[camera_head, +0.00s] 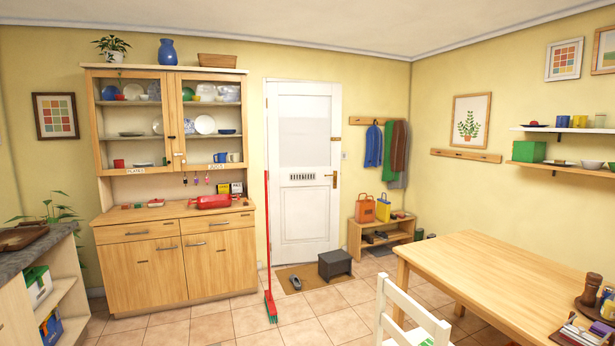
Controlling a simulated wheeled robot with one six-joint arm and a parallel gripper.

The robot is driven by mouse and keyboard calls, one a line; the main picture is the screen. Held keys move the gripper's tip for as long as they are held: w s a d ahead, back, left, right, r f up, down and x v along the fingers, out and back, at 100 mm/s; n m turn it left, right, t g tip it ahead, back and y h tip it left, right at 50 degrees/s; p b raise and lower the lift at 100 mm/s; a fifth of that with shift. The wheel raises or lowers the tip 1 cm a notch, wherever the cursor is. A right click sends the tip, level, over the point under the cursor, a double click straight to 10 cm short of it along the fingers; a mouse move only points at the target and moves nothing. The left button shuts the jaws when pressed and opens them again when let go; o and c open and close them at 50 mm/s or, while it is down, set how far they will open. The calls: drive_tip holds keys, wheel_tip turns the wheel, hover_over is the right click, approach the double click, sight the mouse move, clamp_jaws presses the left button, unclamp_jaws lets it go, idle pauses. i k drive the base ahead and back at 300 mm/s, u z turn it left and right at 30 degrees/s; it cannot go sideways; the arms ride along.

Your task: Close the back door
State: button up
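The back door (304,215) is white, with a pale upper panel and a small dark-barred plate at mid-height. It stands in the far wall, right of the wooden dresser. Its brass handle (334,180) is on the right side. The door looks flush or nearly flush with its frame; I cannot tell whether it is latched or slightly ajar. My gripper is not in view.
A dark step stool (335,263) and a grey shoe (296,282) are on the doormat (313,278) before the door. A red broom (267,230) stands at its left. A table (490,280) and white chair (400,320) fill the right; tiles between are clear.

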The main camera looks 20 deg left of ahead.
sight(305, 119)
drive_tip(key=u, duration=0.95)
drive_tip(key=i, duration=4.65)
drive_tip(key=z, duration=1)
drive_tip(key=i, duration=1.75)
drive_tip(key=u, duration=0.4)
drive_tip(key=i, duration=0.7)
drive_tip(key=u, duration=1.2)
